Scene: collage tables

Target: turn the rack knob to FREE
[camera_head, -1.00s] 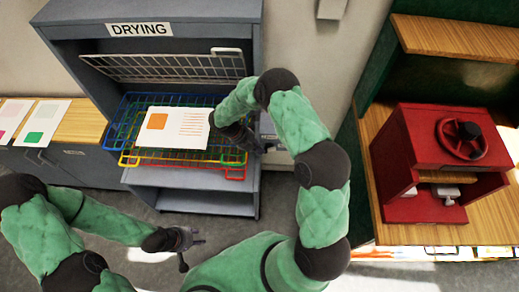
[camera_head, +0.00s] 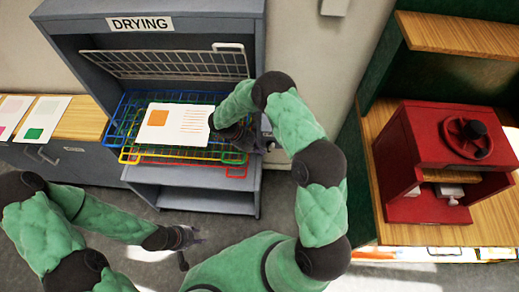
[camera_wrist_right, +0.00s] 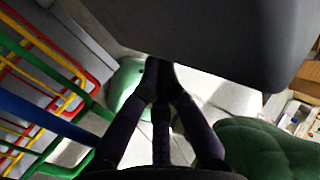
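The drying rack stands in a grey cabinet (camera_head: 160,40) labelled DRYING (camera_head: 140,24). Its coloured wire shelves (camera_head: 150,158) hold a white sheet with an orange square (camera_head: 172,125). A pale wire shelf (camera_head: 165,64) is tilted up above them. My right gripper (camera_head: 268,143) is at the right front edge of the cabinet, beside the shelves. In the right wrist view its dark fingers (camera_wrist_right: 160,68) come together at the tips, with nothing visible held. I cannot make out the knob or its lettering. My left gripper (camera_head: 195,238) hangs low in front of the cabinet, its opening unclear.
A red press with a handwheel (camera_head: 440,150) stands on a wooden shelf at the right. Printed sheets (camera_head: 40,118) lie on a wooden counter at the left. In the wrist view, a large dark grey surface (camera_wrist_right: 220,35) lies just beyond the fingertips. Coloured shelf wires (camera_wrist_right: 50,90) are close on the left.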

